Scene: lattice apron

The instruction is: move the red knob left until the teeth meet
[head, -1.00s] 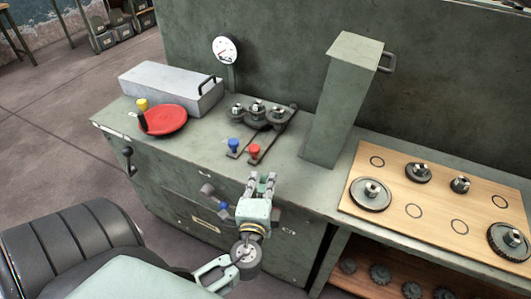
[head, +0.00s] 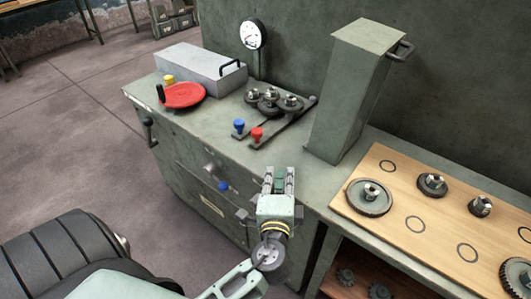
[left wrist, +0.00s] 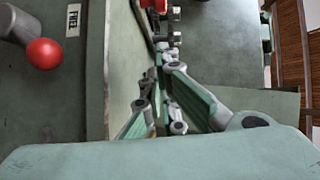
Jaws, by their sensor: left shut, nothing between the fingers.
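The red knob (head: 257,134) stands on a dark slotted bar on the green bench top. A blue knob (head: 239,126) stands just left of it. Behind them, several dark gears with bright hubs (head: 290,103) sit close together on a dark plate; whether their teeth touch is too small to tell. My left gripper (head: 279,172) is shut and empty, in front of the bench edge, to the right of and nearer than the red knob. In the left wrist view its fingers (left wrist: 165,72) come together with nothing between them. My right gripper is out of view.
A red dish (head: 184,96) and a grey metal box (head: 200,68) are on the left of the bench. A tall green post (head: 345,95) stands right of the knobs. A wooden board (head: 400,228) with gears lies at right. A gauge (head: 252,34) stands behind.

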